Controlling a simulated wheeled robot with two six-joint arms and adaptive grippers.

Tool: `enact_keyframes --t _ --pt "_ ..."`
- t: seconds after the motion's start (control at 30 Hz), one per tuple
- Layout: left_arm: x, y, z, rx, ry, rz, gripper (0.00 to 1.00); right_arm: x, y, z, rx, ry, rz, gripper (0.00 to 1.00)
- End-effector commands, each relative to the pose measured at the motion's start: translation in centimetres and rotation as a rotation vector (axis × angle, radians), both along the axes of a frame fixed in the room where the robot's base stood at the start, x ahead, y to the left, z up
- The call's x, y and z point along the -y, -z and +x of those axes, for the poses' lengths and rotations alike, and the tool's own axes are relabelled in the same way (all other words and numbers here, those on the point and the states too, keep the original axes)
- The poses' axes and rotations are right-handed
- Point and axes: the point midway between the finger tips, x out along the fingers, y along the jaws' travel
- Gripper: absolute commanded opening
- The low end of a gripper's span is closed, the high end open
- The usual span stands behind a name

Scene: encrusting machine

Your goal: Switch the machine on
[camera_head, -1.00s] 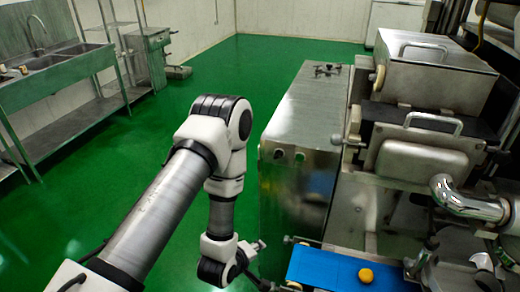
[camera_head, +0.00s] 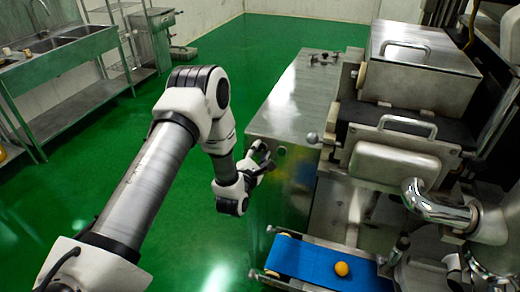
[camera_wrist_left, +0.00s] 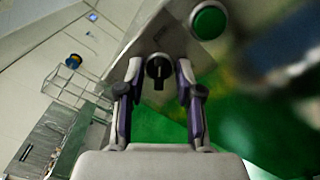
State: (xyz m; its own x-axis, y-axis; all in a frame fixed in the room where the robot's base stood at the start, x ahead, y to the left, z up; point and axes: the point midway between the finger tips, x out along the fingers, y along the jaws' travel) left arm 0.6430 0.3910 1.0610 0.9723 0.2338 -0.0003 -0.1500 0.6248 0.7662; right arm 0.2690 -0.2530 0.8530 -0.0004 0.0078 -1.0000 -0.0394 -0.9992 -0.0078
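The machine is a stainless steel unit with a long cabinet (camera_head: 300,95) at centre right in the head view. In the left wrist view a black rotary knob (camera_wrist_left: 158,68) sits on its steel panel, its handle pointing down the picture. A round green button (camera_wrist_left: 208,22) is to the upper right of the knob. My left gripper (camera_head: 262,158) is at the cabinet's near end face in the head view. In the wrist view its fingers (camera_wrist_left: 158,75) are open, one on each side of the knob, with a visible gap on both sides. Contact cannot be made out. My right gripper is not in view.
A blue conveyor belt (camera_head: 310,262) with an orange-yellow ball (camera_head: 342,269) on it sticks out below the machine. A steel sink table (camera_head: 60,50) stands at the far left. The green floor (camera_head: 170,245) between them is clear.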

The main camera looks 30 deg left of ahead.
Motion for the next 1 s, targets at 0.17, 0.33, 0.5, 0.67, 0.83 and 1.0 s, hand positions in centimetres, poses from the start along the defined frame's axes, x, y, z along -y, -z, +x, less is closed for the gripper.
enact_keyframes --t 0.17,0.33,0.5,0.67,0.83,1.0 --pt "0.0 0.1 0.0 0.0 0.0 0.0 0.25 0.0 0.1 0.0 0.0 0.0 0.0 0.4" --pt "0.0 0.0 0.0 0.0 0.0 0.0 0.0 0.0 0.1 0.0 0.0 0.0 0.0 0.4" --pt "0.0 0.0 0.0 0.0 0.001 0.002 0.0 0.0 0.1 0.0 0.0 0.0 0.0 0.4" --pt "0.0 0.1 0.0 -0.003 0.001 0.02 0.0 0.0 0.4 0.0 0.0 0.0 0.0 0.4" --pt "0.0 0.2 0.0 -0.015 0.001 0.077 0.0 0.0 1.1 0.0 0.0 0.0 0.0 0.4" --pt "0.0 0.3 0.0 -0.038 0.001 0.179 0.0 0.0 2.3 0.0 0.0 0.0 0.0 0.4"
